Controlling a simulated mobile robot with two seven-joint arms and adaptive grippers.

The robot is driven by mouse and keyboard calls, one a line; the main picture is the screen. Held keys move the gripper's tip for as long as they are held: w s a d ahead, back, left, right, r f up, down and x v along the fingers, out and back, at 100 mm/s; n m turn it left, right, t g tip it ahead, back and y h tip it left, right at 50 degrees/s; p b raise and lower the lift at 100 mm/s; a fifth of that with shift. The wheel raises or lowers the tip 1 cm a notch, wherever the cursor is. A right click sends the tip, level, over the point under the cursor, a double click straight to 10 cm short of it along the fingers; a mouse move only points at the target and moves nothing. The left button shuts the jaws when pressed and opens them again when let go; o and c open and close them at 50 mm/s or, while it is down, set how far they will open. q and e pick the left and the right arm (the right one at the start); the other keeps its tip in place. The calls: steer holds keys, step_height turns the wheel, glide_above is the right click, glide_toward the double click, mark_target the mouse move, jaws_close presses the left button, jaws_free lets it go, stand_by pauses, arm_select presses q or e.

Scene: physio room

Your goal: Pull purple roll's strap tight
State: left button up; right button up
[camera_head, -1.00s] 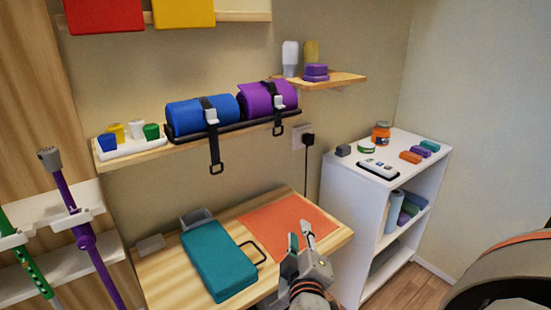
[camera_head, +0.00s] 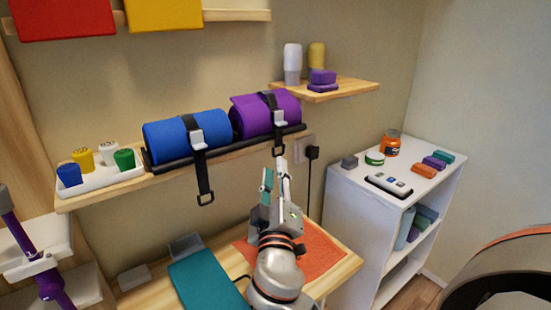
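The purple roll (camera_head: 252,119) lies on the wall shelf, right of the blue roll (camera_head: 165,138). A black strap (camera_head: 270,102) with a pale buckle (camera_head: 279,118) goes around the purple roll. The strap's tail hangs below the shelf edge and ends in a dark ring (camera_head: 278,151). My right gripper (camera_head: 275,172) points up just below this ring in the picture, with its two fingers apart and nothing seen between them. I cannot tell the depth gap between fingertips and ring. My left gripper is not in view.
The blue roll's strap (camera_head: 203,180) hangs to the left. A wooden desk (camera_head: 345,271) below holds an orange mat (camera_head: 322,255) and a teal case (camera_head: 203,282). A small shelf (camera_head: 345,91) with bottles is at upper right. A white cabinet (camera_head: 350,205) stands right.

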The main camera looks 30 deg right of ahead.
mark_target(275, 156)
steer(key=x, duration=0.2)
steer(key=shift+w+d+r+p, duration=0.15)
steer(key=shift+w+p, duration=0.05)
steer(key=shift+p, duration=0.1)
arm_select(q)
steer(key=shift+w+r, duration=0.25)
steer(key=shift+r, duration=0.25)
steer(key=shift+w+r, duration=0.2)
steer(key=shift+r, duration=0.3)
arm_select(e)
steer(key=shift+w+d, duration=0.4)
steer(key=shift+w, duration=0.15)
